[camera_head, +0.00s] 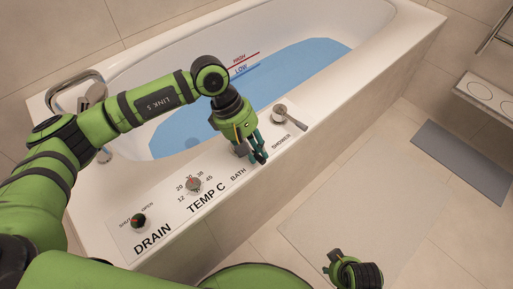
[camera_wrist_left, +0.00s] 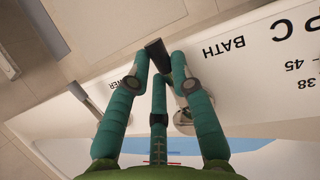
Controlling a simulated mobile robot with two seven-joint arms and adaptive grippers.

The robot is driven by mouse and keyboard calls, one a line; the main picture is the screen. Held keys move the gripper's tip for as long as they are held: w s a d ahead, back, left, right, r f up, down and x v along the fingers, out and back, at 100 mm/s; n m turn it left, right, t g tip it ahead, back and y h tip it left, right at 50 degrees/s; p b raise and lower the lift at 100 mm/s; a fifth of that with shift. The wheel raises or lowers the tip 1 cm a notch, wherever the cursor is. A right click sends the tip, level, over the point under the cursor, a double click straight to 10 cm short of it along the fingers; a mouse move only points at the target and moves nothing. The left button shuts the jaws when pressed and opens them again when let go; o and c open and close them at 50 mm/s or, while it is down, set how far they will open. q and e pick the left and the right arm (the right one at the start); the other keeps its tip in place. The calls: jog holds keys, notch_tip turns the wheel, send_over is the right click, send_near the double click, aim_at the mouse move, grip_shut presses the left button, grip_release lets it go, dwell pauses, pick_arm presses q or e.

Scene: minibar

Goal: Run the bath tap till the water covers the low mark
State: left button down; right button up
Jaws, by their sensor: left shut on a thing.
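The white bath (camera_head: 405,40) holds blue water (camera_head: 305,65). On its inner wall are a red HIGH line (camera_head: 243,60) and a blue LOW line (camera_head: 247,70) below it. The water's edge lies close to the LOW line; I cannot tell whether it covers it. My left gripper (camera_head: 259,155) is over the BATH control. In the left wrist view its fingers are shut on the dark bath tap lever (camera_wrist_left: 157,55). The lever is mostly hidden in the head view. My right gripper (camera_head: 345,270) is low at the bottom, away from the bath; its jaws are unclear.
The SHOWER lever (camera_head: 290,117) is just right of my left gripper. The TEMP C knob (camera_head: 193,184) and DRAIN knob (camera_head: 138,221) are to its left. A chrome spout (camera_head: 75,85) is behind my left arm. A pale mat (camera_head: 350,200) and a grey mat (camera_head: 465,160) lie on the floor.

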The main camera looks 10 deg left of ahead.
pick_arm(q)
jog(key=c, duration=1.1)
grip_release()
jog(key=shift+a+r, duration=0.1)
jog(key=v, duration=1.1)
jog(key=shift+a+r, duration=0.2)
jog(key=shift+r, duration=0.15)
